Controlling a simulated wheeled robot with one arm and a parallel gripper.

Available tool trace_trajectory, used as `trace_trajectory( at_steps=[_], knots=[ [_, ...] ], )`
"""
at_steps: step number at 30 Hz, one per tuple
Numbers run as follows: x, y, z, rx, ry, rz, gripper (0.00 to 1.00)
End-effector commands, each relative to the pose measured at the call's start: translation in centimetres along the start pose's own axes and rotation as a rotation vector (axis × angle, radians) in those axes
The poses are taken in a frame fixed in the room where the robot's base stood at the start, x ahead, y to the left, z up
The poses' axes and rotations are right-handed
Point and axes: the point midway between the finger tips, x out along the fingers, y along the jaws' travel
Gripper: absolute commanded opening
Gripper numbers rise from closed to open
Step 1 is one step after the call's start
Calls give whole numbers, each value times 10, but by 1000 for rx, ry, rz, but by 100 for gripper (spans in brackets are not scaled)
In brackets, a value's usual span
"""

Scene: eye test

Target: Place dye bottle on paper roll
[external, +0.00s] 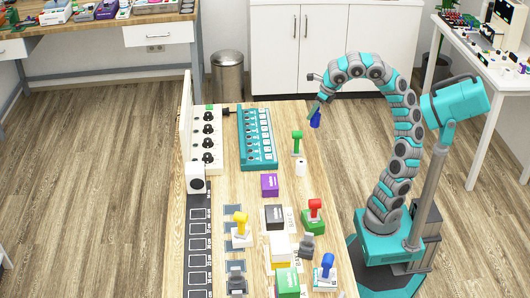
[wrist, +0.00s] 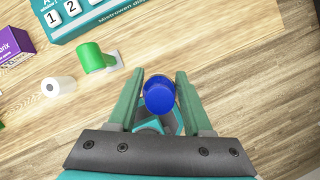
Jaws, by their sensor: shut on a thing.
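My gripper (external: 318,107) is shut on a small blue bottle (external: 316,120), which looks like the dye bottle, and holds it in the air near the far right corner of the wooden table. In the wrist view the blue bottle (wrist: 159,98) shows from its round end, between the two fingers of my gripper (wrist: 159,90). The white paper roll (external: 300,168) stands on the table, below and a little left of the gripper in the external view. In the wrist view the paper roll (wrist: 60,86) lies to the left, apart from the bottle. Its top is bare.
Red (external: 315,210), yellow (external: 240,225) and blue (external: 326,268) handled stamps stand nearer the front. Bare wood lies right of the roll.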

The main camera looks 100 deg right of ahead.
Motion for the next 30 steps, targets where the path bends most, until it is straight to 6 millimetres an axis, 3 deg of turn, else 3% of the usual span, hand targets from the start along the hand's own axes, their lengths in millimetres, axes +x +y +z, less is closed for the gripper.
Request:
trace_trajectory(
  at_steps=[3, 9, 12, 18, 23, 30],
  knots=[
    [-24, 44, -23, -99, -3, 44, 0],
    [-57, 100, -72, -247, 3, 104, 0],
    [-70, 117, -95, -307, 6, 129, 0],
    [-86, 134, -129, -384, 13, 155, 0],
    [-87, 140, -136, -406, 18, 162, 0],
    [-64, 166, -100, -408, 22, 161, 0]
  ],
)
